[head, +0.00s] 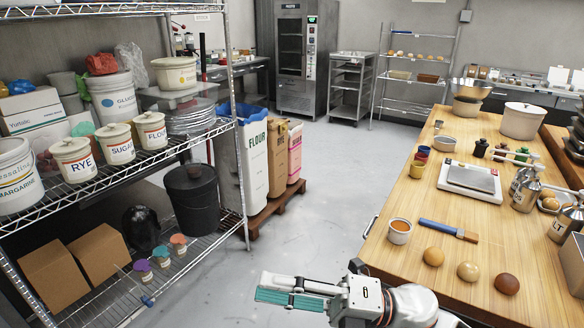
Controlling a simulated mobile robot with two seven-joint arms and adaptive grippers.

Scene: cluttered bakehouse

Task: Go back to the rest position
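My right gripper (262,285) is at the bottom middle of the head view, above the floor between the wire shelf and the wooden table. It points left and is apart from both. A grey finger and a striped teal part lie close together along it. I cannot tell whether the teal part is a finger pad or a held thing, nor how wide the fingers stand. My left gripper is not in view.
A wire shelf (110,208) with tubs, canisters and boxes stands at left. The wooden table (460,225) at right holds a scale (470,181), an orange-filled cup (399,231), a blue-handled brush (448,230) and several round items. The floor (320,190) between is clear.

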